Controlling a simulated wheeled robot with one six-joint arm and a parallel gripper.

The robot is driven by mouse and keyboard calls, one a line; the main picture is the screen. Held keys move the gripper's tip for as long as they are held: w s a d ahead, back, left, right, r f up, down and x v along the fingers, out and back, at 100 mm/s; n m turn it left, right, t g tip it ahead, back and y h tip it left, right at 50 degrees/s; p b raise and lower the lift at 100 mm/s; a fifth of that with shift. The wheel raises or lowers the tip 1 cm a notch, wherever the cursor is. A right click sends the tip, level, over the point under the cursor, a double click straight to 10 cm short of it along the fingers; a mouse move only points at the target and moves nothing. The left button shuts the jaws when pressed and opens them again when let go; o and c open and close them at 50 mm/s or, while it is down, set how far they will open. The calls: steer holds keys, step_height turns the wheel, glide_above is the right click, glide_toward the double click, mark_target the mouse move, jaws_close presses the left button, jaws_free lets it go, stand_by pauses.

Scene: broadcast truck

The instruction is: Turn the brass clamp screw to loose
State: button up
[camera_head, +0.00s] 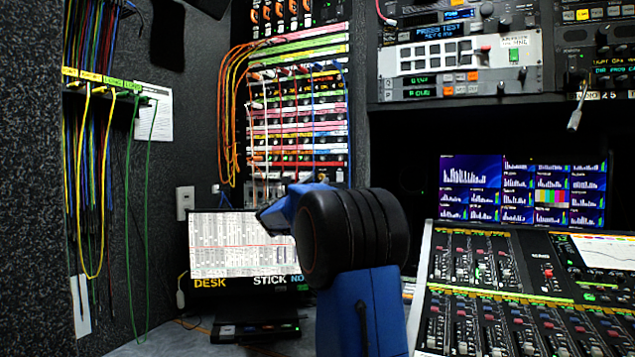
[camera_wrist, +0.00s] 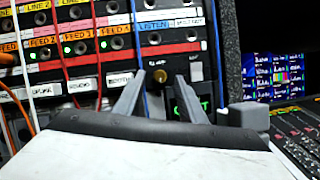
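The brass clamp screw (camera_wrist: 160,76) shows in the wrist view as a small round brass knob on a dark panel at the bottom of the patch rack. My gripper (camera_wrist: 161,84) has its two grey fingers apart, one to the left and one to the right of the screw as seen from the wrist. A gap shows between each finger and the screw. How far the fingertips are from the panel is hard to tell.
The patch rack (camera_head: 300,120) has orange, red, white and blue cables; a blue cable (camera_wrist: 137,45) hangs near the left finger. A monitor (camera_head: 240,250) stands left of my arm. A mixing console (camera_head: 520,290) is on the right. Green and yellow cables (camera_head: 100,180) hang at left.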

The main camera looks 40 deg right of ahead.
steer(key=shift+w+d+r, duration=0.2)
steer(key=shift+d+r, duration=0.05)
steer(key=shift+d, duration=0.4)
steer(key=shift+c, duration=0.6)
jaws_close()
